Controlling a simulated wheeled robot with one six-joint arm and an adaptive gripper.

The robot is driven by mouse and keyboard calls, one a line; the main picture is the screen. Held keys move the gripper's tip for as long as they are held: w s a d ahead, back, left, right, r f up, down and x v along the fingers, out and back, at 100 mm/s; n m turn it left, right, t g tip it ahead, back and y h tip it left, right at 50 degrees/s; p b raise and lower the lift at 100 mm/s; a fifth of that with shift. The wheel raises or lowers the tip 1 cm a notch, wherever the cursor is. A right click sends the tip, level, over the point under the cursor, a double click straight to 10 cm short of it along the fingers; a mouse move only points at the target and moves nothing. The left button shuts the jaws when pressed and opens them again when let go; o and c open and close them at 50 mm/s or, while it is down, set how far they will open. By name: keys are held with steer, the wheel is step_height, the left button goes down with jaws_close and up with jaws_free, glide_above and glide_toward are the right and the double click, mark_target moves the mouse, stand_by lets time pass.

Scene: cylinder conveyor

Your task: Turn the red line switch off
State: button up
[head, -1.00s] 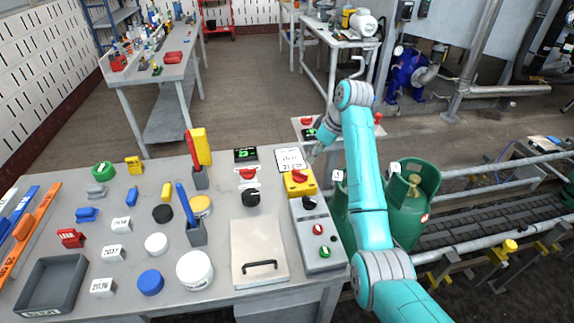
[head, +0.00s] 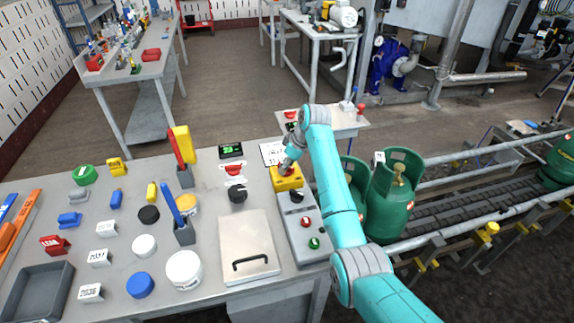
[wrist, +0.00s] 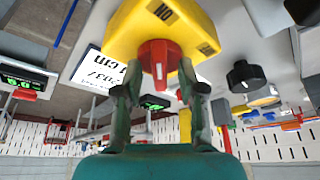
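The red line switch is a red rotary knob (wrist: 160,60) on a yellow box (wrist: 118,32) with dark labels; one label reads ON upside down, and another at the right is hard to read. In the head view the yellow box (head: 287,184) sits at the top of the grey control panel, and my gripper hides most of its knob. My gripper (head: 287,167) is right at the box. In the wrist view my gripper (wrist: 158,88) is open, with one finger on each side of the knob. I cannot tell whether either finger touches it.
A grey panel (head: 302,226) with red and green buttons lies below the box. A black knob (head: 238,194), a red knob (head: 234,170) and a lidded plate (head: 247,236) are to the left. Green gas cylinders (head: 393,195) stand right, by the conveyor (head: 465,205).

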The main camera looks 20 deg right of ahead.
jaws_close()
steer(key=shift+m, duration=0.3)
steer(key=m+t+h, duration=0.1)
steer(key=m, duration=0.2)
steer(key=shift+s+a+m, duration=0.1)
steer(key=shift+m, duration=0.3)
steer(key=m+h, duration=0.2)
steer(key=m, duration=0.2)
steer(key=shift+a, duration=0.1)
steer(key=m+h, duration=0.1)
steer(key=m, duration=0.4)
steer(key=shift+a+h, duration=0.1)
steer(key=shift+h, duration=0.3)
steer(key=shift+m+g+h, duration=0.5)
steer(key=shift+m+h, duration=0.3)
steer(key=shift+m, duration=1.4)
